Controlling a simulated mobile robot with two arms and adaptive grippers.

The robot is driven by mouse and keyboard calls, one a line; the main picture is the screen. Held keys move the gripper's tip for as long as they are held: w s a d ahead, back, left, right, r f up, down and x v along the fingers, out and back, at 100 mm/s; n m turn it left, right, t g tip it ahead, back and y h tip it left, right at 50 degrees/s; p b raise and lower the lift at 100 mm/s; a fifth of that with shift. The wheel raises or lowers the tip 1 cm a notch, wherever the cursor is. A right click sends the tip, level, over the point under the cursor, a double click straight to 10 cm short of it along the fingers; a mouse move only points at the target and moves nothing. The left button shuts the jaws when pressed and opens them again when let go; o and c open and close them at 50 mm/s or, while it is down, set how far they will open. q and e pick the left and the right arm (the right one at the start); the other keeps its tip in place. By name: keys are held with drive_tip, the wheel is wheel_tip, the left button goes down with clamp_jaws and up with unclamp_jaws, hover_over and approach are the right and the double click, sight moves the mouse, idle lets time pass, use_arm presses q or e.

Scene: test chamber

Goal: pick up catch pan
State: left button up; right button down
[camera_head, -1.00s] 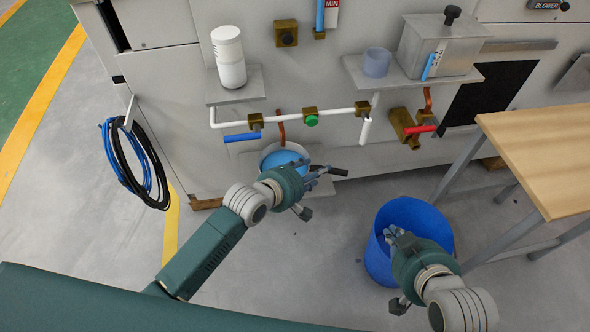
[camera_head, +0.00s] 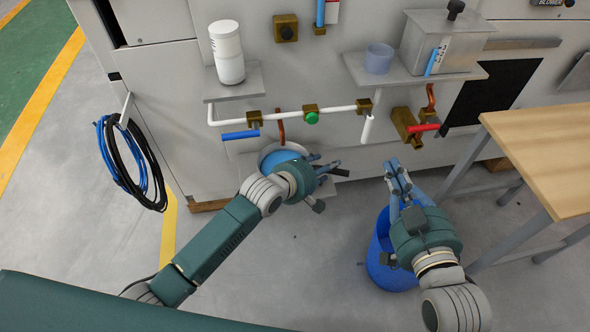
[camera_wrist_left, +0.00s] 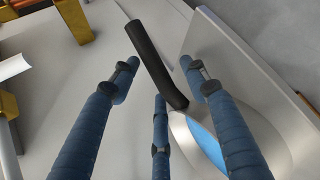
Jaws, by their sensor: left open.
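The catch pan (camera_head: 278,158) is a round metal pan with blue liquid in it, on a low shelf against the machine. Its black handle (camera_head: 341,172) points right. My left gripper (camera_head: 334,169) is at the handle and hides part of the pan. In the left wrist view, the handle (camera_wrist_left: 155,65) lies between the spread fingers of my open left gripper (camera_wrist_left: 160,85), with no clear contact. The pan's metal wall (camera_wrist_left: 185,138) shows at the lower right there. My right gripper (camera_head: 397,172) is above the blue bucket; I cannot tell whether its fingers are apart.
A blue bucket (camera_head: 383,262) stands on the floor below my right gripper. A wooden-topped table (camera_head: 545,150) is at the right. Above the pan run a white pipe (camera_head: 285,113) and valves with blue (camera_head: 240,135) and red (camera_head: 425,128) handles. Hoses (camera_head: 135,165) hang at the left.

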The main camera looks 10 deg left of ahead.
use_arm(q)
clamp_jaws()
drive_tip(key=shift+w+r, duration=0.1)
drive_tip(key=shift+r, duration=0.1)
idle(0.3)
